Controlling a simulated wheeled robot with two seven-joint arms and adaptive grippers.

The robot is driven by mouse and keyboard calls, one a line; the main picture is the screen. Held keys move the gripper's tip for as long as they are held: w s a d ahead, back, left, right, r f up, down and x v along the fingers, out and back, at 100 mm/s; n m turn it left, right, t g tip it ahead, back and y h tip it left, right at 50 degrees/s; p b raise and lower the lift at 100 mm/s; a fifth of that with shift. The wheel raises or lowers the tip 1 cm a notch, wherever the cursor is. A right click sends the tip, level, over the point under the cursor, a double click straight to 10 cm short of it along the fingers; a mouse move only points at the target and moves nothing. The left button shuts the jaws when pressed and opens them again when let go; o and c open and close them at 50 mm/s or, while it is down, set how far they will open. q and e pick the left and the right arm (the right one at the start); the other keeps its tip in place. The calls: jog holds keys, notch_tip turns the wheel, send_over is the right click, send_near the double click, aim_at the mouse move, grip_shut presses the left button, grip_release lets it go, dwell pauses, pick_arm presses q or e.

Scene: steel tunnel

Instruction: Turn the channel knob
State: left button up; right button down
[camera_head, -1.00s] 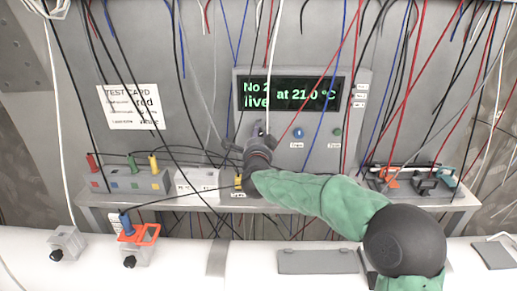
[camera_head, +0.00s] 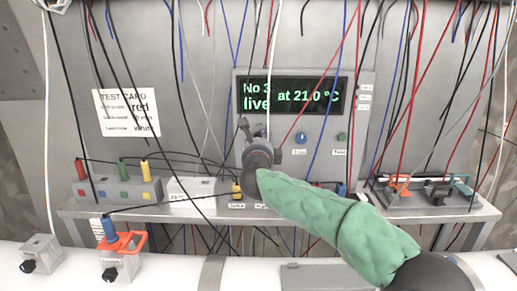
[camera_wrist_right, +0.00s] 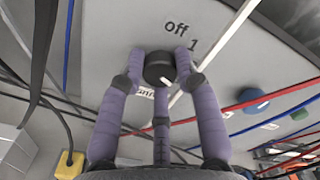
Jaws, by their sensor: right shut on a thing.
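The channel knob (camera_wrist_right: 159,66) is a dark round knob on the grey panel, with "off" and "1" printed above it in the right wrist view. My right gripper (camera_wrist_right: 161,72) has its purple-grey fingers closed around the knob. In the head view my right gripper (camera_head: 258,135) and its green-sleeved arm cover the knob. The display (camera_head: 291,96) above it reads "No 3 live at 21.0 °C". My left gripper is not in view.
A blue knob (camera_head: 301,138) and a green button (camera_head: 342,137) are right of my gripper. Many loose cables hang across the panel. A test card (camera_head: 127,113) is at the left. Coloured sockets (camera_head: 118,191) and clamps (camera_head: 400,190) stand on the shelf.

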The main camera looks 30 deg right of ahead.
jog(key=shift+m+b, duration=0.5)
jog(key=shift+m, duration=0.2)
jog(key=c, duration=0.9)
grip_release()
jog(key=v, duration=1.2)
jog(key=shift+f, duration=0.1)
